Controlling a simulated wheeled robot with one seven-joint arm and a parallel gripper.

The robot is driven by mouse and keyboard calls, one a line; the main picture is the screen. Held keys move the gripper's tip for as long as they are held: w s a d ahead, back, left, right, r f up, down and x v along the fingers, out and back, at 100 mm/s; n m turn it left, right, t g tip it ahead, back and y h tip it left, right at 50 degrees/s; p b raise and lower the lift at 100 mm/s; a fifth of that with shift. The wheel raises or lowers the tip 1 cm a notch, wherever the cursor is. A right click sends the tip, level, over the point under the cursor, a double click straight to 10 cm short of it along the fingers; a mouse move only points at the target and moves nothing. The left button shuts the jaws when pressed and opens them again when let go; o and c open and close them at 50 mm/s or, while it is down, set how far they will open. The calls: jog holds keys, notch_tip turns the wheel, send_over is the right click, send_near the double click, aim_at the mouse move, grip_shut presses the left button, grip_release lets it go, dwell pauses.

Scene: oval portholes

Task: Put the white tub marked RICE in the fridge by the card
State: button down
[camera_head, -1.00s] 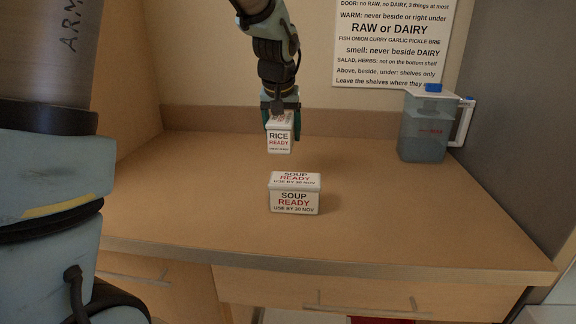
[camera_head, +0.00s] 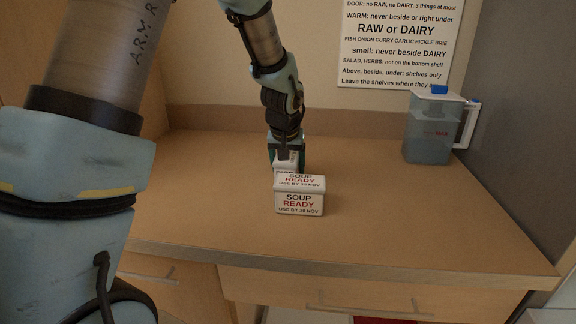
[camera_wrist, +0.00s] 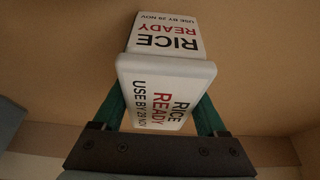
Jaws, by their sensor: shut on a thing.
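My gripper (camera_head: 287,153) is shut on the white RICE tub (camera_head: 285,167). In the wrist view, the tub (camera_wrist: 165,68) sits between my green fingers (camera_wrist: 161,112); its lid and front read RICE, READY and a use-by date in NOV. In the head view, the tub is low behind the white SOUP tub (camera_head: 299,203), which hides most of it. I cannot tell whether it touches the counter. The card (camera_head: 398,45) on the back wall has storage rules about the door, WARM, RAW or DAIRY, smell and salad. No open fridge shows.
The wooden counter (camera_head: 390,215) is mostly clear. The SOUP tub stands close in front of my gripper. A clear jug (camera_head: 430,128) with a blue-topped lid stands at the back right, beside a grey panel (camera_head: 530,130). Drawers (camera_head: 370,293) are below the counter edge.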

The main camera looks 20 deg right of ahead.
jog(key=shift+c, duration=1.9)
grip_release()
jog(key=shift+f, duration=0.15)
jog(key=o, duration=0.4)
